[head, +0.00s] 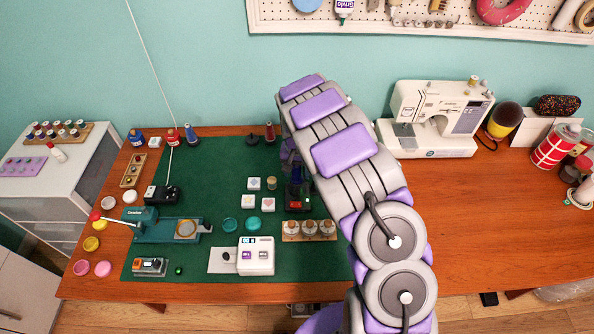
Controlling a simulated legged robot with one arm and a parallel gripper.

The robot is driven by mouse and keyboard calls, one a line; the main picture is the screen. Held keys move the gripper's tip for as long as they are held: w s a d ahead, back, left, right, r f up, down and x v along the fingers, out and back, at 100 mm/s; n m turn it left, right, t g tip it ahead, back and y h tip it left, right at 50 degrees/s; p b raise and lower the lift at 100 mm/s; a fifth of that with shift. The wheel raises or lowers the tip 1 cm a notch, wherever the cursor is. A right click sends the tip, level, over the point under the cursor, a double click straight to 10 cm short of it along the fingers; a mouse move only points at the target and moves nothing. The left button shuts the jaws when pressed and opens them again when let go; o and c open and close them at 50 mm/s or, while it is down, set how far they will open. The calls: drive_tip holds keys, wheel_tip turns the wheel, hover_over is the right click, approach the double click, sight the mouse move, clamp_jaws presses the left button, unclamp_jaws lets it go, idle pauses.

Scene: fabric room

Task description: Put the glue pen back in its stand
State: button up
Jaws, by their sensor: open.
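My gripper (295,186) points down behind my forearm, over the right part of the green mat (215,184). It is small and partly hidden, but open. A low black item (298,205) with a red part lies right below it; I cannot tell whether it is the glue pen or its stand, nor whether the gripper touches it. A black device (165,195) with a thin pale cord rising from it sits on the mat's left part. I cannot tell for sure which item is the glue pen.
Below my gripper stands a wooden rack (309,237) with several jars. White blocks (249,202) lie to its left. A white machine (257,255) and a teal press (170,227) stand in front. A sewing machine (430,115) is at the back right.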

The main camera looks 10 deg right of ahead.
wheel_tip(320, 180, up, 16)
drive_tip(key=r+p, duration=0.1)
drive_tip(key=p, duration=0.2)
drive_tip(key=s+d+r, duration=0.2)
drive_tip(key=s+r, duration=0.5)
drive_tip(key=s, duration=0.3)
drive_tip(key=s+a+r+n+g, duration=0.1)
drive_tip(key=s+n, duration=0.1)
drive_tip(key=s, duration=1.4)
drive_tip(key=s+a+r+n, duration=0.1)
drive_tip(key=s+r+n, duration=0.1)
drive_tip(key=s, duration=1.5)
drive_tip(key=shift+g, duration=0.4)
drive_tip(key=shift+d, duration=0.15)
